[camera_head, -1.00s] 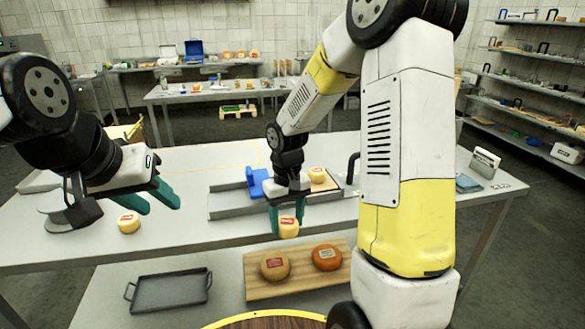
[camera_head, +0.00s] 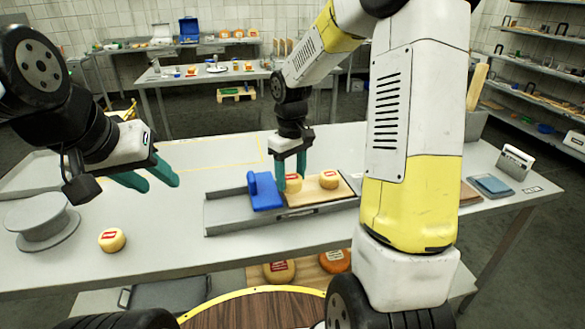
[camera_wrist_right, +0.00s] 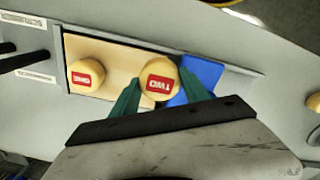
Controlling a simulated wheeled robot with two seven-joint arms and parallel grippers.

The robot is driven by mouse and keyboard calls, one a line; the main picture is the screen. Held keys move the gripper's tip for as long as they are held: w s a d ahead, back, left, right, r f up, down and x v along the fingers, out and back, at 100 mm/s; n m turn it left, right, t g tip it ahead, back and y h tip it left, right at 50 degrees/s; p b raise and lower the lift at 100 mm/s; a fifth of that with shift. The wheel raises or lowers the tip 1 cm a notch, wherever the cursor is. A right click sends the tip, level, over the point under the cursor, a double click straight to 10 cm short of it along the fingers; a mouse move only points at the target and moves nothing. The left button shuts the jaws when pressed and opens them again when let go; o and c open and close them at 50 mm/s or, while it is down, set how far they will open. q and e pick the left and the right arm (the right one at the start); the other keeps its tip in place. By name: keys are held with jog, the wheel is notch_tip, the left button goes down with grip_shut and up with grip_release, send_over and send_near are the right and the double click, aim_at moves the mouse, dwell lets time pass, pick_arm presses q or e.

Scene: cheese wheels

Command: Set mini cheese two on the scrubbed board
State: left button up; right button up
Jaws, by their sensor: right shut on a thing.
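Mini cheese two (camera_head: 293,183), a small yellow wheel with a red label, is between the teal fingers of my right gripper (camera_head: 290,170). The wrist view shows its label TWO (camera_wrist_right: 159,82) and a finger on each side. It is at the left end of the pale wooden board (camera_head: 310,195), beside the blue block; I cannot tell whether it touches the board. Mini cheese one (camera_head: 329,180) sits on the board to its right, a small gap apart; its label ONE also shows in the wrist view (camera_wrist_right: 85,77). My left gripper (camera_head: 148,180) is open and empty above the table.
A blue block (camera_head: 264,192) stands at the board's left end, on a grey tray (camera_head: 225,213). Another mini cheese (camera_head: 112,240) lies on the table at front left, near a grey round stand (camera_head: 40,225). Larger cheeses (camera_head: 279,271) are on a lower shelf. The table's middle left is clear.

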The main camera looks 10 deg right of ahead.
jog(key=w+d, duration=0.2)
jog(key=w, duration=0.1)
jog(key=w+d, duration=0.1)
jog(key=shift+w+d+f, duration=0.2)
jog(key=shift+d+f, duration=0.1)
jog(key=shift+d, duration=0.1)
jog(key=shift+w+d+f, duration=0.1)
jog(key=shift+w+f, duration=0.05)
jog(key=shift+f, duration=1.6)
jog(key=o, duration=1.4)
jog(key=shift+f, duration=0.15)
jog(key=shift+o, duration=0.2)
